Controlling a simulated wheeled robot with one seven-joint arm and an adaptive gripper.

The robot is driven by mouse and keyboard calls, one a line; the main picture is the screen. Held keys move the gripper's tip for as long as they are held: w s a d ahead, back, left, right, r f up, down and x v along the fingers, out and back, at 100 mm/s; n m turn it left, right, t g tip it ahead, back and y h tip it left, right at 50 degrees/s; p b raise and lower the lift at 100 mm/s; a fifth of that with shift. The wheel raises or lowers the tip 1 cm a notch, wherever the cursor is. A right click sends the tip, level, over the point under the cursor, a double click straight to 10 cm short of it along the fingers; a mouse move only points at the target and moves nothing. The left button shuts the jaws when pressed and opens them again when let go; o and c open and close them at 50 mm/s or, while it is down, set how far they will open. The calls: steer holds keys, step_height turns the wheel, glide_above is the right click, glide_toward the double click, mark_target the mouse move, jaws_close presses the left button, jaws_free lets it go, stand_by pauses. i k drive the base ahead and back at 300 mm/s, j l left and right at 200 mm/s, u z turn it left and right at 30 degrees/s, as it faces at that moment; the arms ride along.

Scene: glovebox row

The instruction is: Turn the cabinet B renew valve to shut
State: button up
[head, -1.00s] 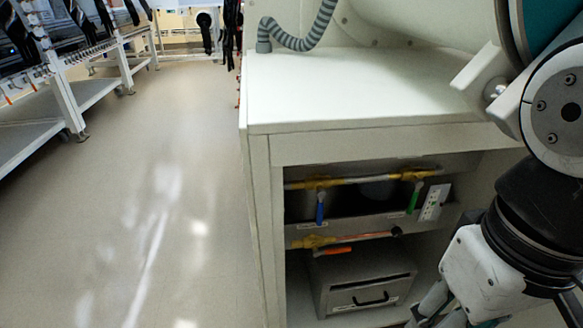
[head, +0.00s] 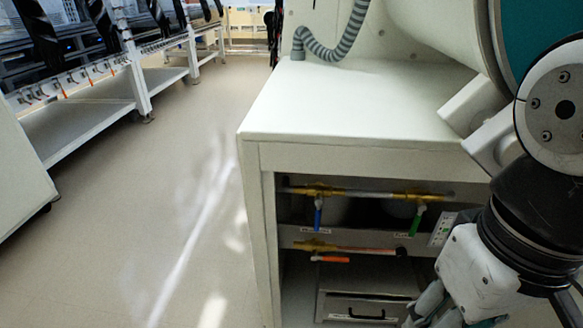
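Three valves sit on pipes in the open bay under a white bench. One has a blue handle (head: 318,215) hanging down, at the upper left. One has a green handle (head: 416,222) hanging down, slightly tilted, at the upper right. One has an orange handle (head: 330,259) lying level, along the lower pipe. Small labels near them are too small to read, so I cannot tell which is the renew valve. My gripper (head: 428,312) is at the lower right, partly cut off by the bottom edge, apart from the valves. Its fingertips are not clear enough to judge opening.
The white bench top (head: 350,105) overhangs the bay, with a side panel (head: 262,230) at its left. A grey metal box (head: 360,305) with a black handle sits below the valves. A socket panel (head: 442,229) is at the right. Open floor (head: 150,220) lies left.

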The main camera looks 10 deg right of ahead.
mark_target(315, 257)
steer(key=k+z, duration=0.25)
steer(key=k, duration=0.2)
steer(key=k+z, duration=0.25)
steer(key=k, duration=0.2)
steer(key=i+j+z, duration=0.2)
steer(key=j, duration=0.15)
steer(key=i+j+z, duration=0.15)
steer(key=j, duration=0.25)
steer(key=j+z, duration=0.2)
steer(key=j, duration=0.2)
steer(key=i, duration=0.05)
